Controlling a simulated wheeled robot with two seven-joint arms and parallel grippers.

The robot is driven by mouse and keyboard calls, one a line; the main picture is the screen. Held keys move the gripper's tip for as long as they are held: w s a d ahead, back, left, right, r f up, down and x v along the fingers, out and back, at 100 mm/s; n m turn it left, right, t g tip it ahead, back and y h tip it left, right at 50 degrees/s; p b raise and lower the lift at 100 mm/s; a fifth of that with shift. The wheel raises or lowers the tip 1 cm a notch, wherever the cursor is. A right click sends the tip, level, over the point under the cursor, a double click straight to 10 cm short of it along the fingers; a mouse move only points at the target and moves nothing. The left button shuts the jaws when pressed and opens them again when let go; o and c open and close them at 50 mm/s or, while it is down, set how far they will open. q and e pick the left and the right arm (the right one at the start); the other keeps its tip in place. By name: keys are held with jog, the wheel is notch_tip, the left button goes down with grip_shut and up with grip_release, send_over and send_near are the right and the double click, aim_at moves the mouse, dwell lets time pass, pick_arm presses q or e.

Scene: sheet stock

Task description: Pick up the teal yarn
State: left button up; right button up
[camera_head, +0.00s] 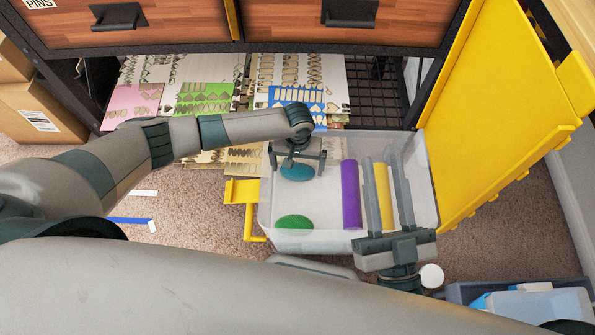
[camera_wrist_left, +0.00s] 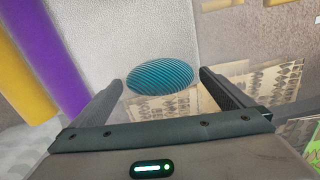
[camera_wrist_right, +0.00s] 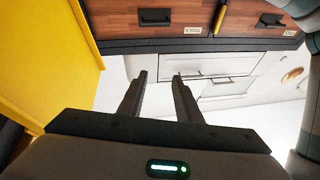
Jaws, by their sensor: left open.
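The teal yarn (camera_head: 297,173) is a ribbed oval ball near the back left of a clear plastic bin (camera_head: 310,240). My left gripper (camera_head: 299,160) is over the bin's back left, right at the yarn. In the left wrist view the yarn (camera_wrist_left: 160,75) shows between and just beyond the two spread fingertips, with no finger seen closed on it. My right gripper (camera_head: 380,158) stands over the right part of the bin, its fingers apart and pointing up and away. In the right wrist view nothing is between its fingers (camera_wrist_right: 160,76).
In the bin are a green oval (camera_head: 294,222), a purple roll (camera_head: 350,194) and a yellow roll (camera_head: 383,195). A yellow panel (camera_head: 490,110) stands at the right. Patterned sheets (camera_head: 200,75) lie behind under wooden drawers (camera_head: 345,25). Boxes (camera_head: 40,115) are at the left.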

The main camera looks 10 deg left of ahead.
pick_arm(q)
jog(key=shift+f, duration=0.9)
pick_arm(e)
jog(key=shift+s+r+t+y, duration=0.3)
jog(key=shift+s+r+t, duration=0.4)
jog(key=shift+r, duration=0.4)
pick_arm(q)
jog(key=c, duration=0.9)
